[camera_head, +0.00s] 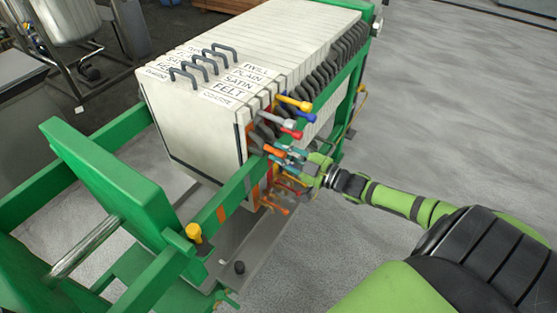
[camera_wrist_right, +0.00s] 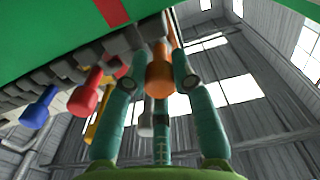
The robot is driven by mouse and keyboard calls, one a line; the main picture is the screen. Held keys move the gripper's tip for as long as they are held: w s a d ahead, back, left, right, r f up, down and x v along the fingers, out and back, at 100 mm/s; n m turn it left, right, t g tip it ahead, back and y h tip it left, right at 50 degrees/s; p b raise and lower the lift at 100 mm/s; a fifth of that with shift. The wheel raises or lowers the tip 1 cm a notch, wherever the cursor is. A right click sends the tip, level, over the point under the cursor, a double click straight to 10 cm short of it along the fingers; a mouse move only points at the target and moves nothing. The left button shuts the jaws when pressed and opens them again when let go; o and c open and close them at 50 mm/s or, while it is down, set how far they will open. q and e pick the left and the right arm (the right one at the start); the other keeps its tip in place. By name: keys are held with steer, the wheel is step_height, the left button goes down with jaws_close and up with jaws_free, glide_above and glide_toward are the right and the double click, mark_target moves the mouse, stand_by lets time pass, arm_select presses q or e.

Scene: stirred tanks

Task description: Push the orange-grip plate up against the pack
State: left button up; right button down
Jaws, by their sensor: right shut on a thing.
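The pack (camera_head: 190,128) of white plates hangs between green rails in the head view, with labels such as PLAIN, SATIN and FELT on top. The orange grip (camera_head: 273,150) sticks out at the pack's near right corner. In the wrist view the orange grip (camera_wrist_right: 160,75) stands between the teal fingers of my right gripper (camera_wrist_right: 160,66), which is shut on it. My right gripper (camera_head: 298,158) is beside the right rail in the head view. I cannot make out a gap between the orange-grip plate and the pack. My left gripper is not in view.
Yellow (camera_head: 294,103), blue (camera_head: 303,116) and red (camera_head: 291,132) grips stick out close beyond my right gripper. The green right rail (camera_head: 235,190) runs beneath them. A green end plate (camera_head: 105,175) with a metal rod stands at the left, with open space before the pack.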

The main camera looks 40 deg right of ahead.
steer(key=shift+d+f, duration=0.15)
steer(key=shift+d, duration=0.1)
steer(key=c, duration=1)
jaws_free()
steer(key=shift+w+d+f, duration=0.1)
steer(key=shift+d, duration=0.05)
steer(key=shift+s, duration=0.2)
steer(key=v, duration=1.1)
steer(key=shift+s+d, duration=0.15)
steer(key=shift+s, duration=0.2)
